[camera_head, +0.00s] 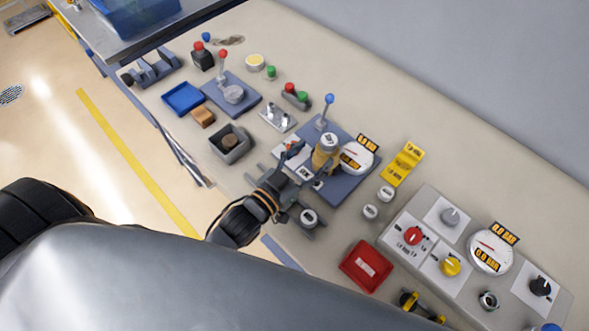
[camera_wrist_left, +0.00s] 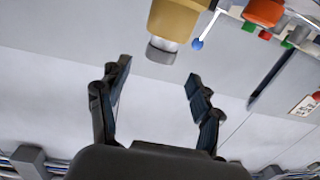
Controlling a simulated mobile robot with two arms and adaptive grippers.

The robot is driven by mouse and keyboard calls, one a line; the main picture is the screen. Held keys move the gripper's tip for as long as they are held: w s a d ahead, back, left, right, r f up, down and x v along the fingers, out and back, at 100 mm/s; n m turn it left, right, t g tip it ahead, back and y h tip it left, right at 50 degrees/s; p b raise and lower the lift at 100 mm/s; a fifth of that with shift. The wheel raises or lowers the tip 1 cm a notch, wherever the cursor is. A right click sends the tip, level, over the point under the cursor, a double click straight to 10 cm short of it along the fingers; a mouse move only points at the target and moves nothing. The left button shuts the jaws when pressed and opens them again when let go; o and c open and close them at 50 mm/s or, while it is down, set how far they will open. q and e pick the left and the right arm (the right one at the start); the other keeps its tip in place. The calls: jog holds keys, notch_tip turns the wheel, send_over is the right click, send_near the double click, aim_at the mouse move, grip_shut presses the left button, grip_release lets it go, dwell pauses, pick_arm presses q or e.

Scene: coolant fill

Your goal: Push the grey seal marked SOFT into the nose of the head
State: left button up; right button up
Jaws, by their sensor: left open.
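The brass-coloured head (camera_head: 325,159) stands on a blue plate beside a round gauge. It also shows in the left wrist view (camera_wrist_left: 178,18), with a pale grey end piece (camera_wrist_left: 162,52) pointing toward my fingers. My left gripper (camera_head: 296,169) is just left of the head, over the plate's edge. In the left wrist view my left gripper (camera_wrist_left: 158,72) is open, with nothing seen between its fingers. Small grey round pieces lie right of the plate, one nearer the wall (camera_head: 386,194) and one nearer the front (camera_head: 370,211). Their markings are too small to read, so I cannot tell which is SOFT.
A lever with a blue knob (camera_head: 329,99) rises behind the head. A yellow stand (camera_head: 403,163), a red tray (camera_head: 366,266) and a control panel (camera_head: 435,208) are to the right. Another grey round piece (camera_head: 308,217) sits near my left wrist. Blue and dark trays are further left.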

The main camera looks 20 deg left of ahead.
pick_arm(q)
jog(key=v, duration=0.7)
jog(key=shift+s, duration=0.3)
